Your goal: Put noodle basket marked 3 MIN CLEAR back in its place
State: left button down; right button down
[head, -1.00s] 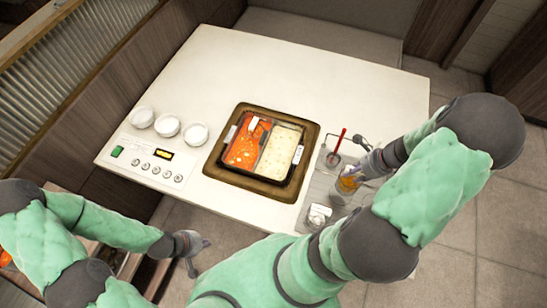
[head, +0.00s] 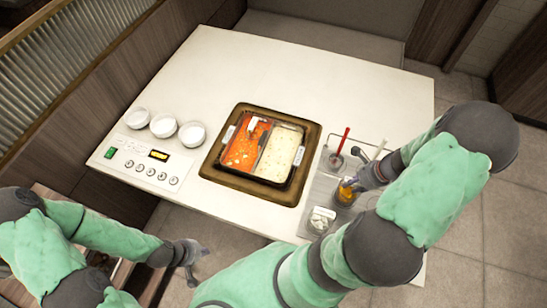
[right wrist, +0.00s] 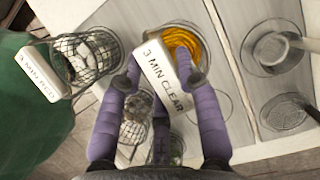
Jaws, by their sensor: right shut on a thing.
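The noodle basket (right wrist: 185,42) holds orange-yellow noodles, and its white label reads 3 MIN CLEAR (right wrist: 166,75). My right gripper (right wrist: 158,85) is shut on its labelled handle. In the head view the basket (head: 345,193) is low over the grey holder (head: 312,196) at the table's right side, beside my right gripper (head: 362,182). I cannot tell whether its bottom is inside a well. A round ring (right wrist: 223,108) shows beside it in the wrist view. My left gripper (head: 191,263) is open and empty, off the table's front edge.
A wire basket marked 3 MIN RED (right wrist: 85,58) stands close to the left in the wrist view. A ladle (right wrist: 277,48) and a strainer (right wrist: 287,112) are to the right. The two-part pot (head: 259,150) with red and white broth sits left of the holder.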

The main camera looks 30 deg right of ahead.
jog(key=shift+f, duration=0.35)
dwell(0.7)
grip_release()
dwell(0.4)
jog(key=shift+r, duration=0.15)
dwell(0.4)
jog(key=shift+r+p, duration=1.4)
jog(key=shift+p, duration=0.05)
jog(key=shift+r, duration=0.1)
notch_tip(320, 180, up, 8)
jog(key=p, duration=0.7)
jog(key=shift+p, duration=0.3)
jog(key=shift+f, duration=0.2)
